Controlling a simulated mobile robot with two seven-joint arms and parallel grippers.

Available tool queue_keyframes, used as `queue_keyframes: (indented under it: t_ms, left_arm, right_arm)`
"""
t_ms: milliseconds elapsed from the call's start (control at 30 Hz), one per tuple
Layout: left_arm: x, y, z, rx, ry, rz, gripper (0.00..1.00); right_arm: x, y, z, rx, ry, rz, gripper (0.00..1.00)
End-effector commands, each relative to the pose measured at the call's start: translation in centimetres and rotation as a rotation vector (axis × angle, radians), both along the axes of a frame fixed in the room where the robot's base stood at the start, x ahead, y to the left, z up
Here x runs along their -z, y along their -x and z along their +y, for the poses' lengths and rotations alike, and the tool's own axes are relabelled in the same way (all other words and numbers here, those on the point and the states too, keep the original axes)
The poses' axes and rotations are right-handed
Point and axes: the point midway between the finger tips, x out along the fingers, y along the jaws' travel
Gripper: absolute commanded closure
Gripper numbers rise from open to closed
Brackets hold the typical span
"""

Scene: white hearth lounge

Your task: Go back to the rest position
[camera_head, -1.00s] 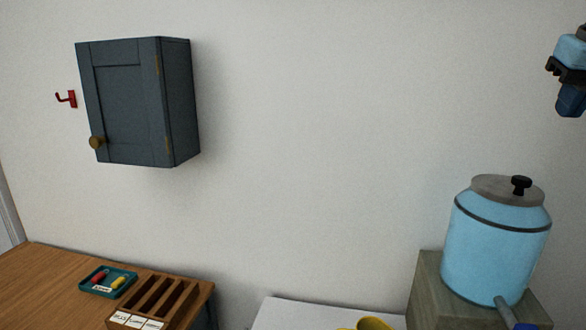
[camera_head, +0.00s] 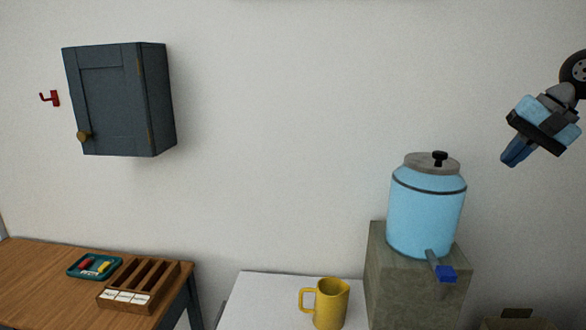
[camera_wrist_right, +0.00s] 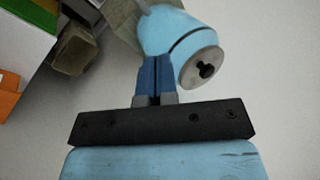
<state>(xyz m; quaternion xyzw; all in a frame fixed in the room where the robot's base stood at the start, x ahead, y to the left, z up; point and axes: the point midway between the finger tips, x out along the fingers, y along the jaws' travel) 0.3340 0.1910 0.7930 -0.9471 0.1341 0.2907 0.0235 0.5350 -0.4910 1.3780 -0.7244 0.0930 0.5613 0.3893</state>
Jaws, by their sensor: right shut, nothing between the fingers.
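My right gripper (camera_head: 513,155) is in the upper right of the head view, in the air to the right of the blue drink dispenser (camera_head: 426,210). Its blue fingers are together with nothing between them. In the right wrist view the closed fingers (camera_wrist_right: 155,78) point toward the dispenser (camera_wrist_right: 180,35), whose grey lid shows at their right. I cannot tell the exact gap, but in the head view they are apart. My left gripper is in neither view.
The dispenser stands on a grey block (camera_head: 388,285). A yellow jug (camera_head: 331,303) stands on a white table (camera_head: 262,295). A wooden table (camera_head: 45,285) holds a teal tray (camera_head: 75,271) and a slotted box (camera_head: 128,304). A dark cabinet (camera_head: 105,100) and red hook (camera_head: 50,98) are on the wall.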

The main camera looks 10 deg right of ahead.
Motion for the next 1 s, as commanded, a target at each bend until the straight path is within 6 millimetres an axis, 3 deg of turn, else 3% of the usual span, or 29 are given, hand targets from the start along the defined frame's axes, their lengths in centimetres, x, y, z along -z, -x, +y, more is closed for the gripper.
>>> queue_keyframes:
  t_ms: [267,467,667,867,900,1000]
  left_arm:
    - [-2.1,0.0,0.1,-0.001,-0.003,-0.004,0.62]
    - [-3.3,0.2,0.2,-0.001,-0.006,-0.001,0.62]
    - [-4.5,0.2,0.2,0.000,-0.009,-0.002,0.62]
    - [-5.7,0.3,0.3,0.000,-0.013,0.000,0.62]
    - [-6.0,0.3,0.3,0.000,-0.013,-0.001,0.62]
    - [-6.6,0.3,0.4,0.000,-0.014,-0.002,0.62]
  right_arm:
    - [11.1,-0.2,-0.3,0.473,-0.729,0.212,1.00]
    - [19.3,0.8,0.5,0.888,-1.273,0.493,1.00]
    - [27.6,2.9,2.5,1.318,-1.781,0.869,1.00]
    - [35.9,6.5,6.2,1.752,-2.232,1.339,1.00]
    - [37.5,7.4,7.2,-1.672,2.105,-1.316,1.00]
    - [41.3,9.9,10.4,-1.462,1.780,-1.237,1.00]
